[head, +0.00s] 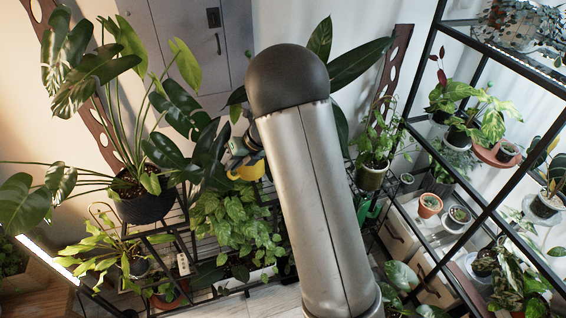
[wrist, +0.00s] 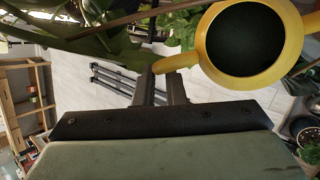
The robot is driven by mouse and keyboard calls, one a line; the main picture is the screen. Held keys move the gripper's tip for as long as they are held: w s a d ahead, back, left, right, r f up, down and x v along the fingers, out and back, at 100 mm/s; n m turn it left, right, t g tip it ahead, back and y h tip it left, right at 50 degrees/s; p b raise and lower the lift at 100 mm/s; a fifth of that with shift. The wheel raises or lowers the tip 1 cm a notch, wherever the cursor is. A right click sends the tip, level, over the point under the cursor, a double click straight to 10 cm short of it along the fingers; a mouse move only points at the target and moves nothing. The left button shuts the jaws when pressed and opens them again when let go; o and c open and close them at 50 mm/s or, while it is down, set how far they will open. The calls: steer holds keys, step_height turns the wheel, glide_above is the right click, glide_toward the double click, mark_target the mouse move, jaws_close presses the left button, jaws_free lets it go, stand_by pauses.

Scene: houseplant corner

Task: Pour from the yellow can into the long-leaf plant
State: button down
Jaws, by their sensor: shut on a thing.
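The yellow can (head: 247,171) is partly hidden behind my arm in the head view, above the leafy plants on the rack. In the wrist view the yellow can (wrist: 282,68) shows its round rim and dark inside; I cannot see any water in it. My gripper (wrist: 165,78) is shut on the yellow can's handle. In the head view my gripper (head: 246,146) shows just left of my arm. A plant with long dark leaves (head: 357,63) stands behind my arm; its pot is hidden, and I cannot tell for sure that it is the long-leaf plant.
Large leaves (wrist: 75,42) hang close to my gripper in the wrist view. A bushy plant (head: 237,222) sits below the can. A big plant in a dark pot (head: 143,207) stands at left. A black-framed shelf (head: 425,75) with several pots fills the right.

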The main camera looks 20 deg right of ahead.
steer(key=a+r, duration=0.1)
steer(key=s+a+r, duration=0.1)
steer(key=a+r, duration=0.1)
steer(key=shift+s+a+p, duration=0.25)
steer(key=shift+s+p, duration=0.15)
stand_by(0.5)
